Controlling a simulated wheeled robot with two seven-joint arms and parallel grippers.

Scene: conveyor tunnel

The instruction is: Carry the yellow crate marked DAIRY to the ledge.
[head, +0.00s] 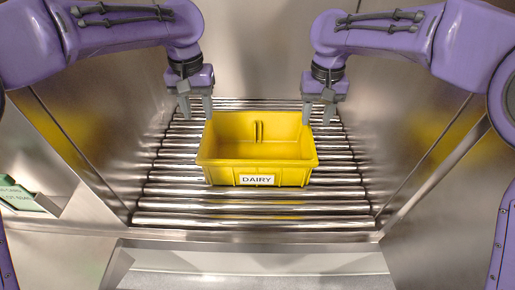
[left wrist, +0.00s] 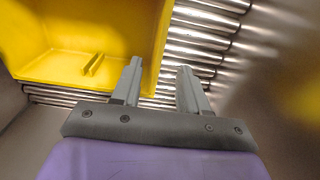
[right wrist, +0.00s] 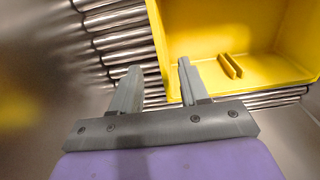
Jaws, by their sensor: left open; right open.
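The yellow crate (head: 222,174) marked DAIRY sits upright on the metal rollers, its label facing me, and looks empty inside. My left gripper (head: 196,116) is open and points down near the crate's far left corner. My right gripper (head: 318,116) is open near the far right corner. In the left wrist view, the crate (left wrist: 70,70) fills the upper left, with one finger of the left gripper (left wrist: 158,72) close to its wall. In the right wrist view, the crate (right wrist: 260,75) fills the upper right, near one finger of the right gripper (right wrist: 160,70). Contact cannot be told.
The roller conveyor (head: 250,222) runs between shiny metal walls (head: 110,110) on both sides. A metal ledge (head: 250,260) lies in front of the rollers, closer to me. A small green sign (head: 18,196) is at the left. Bare rollers surround the crate.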

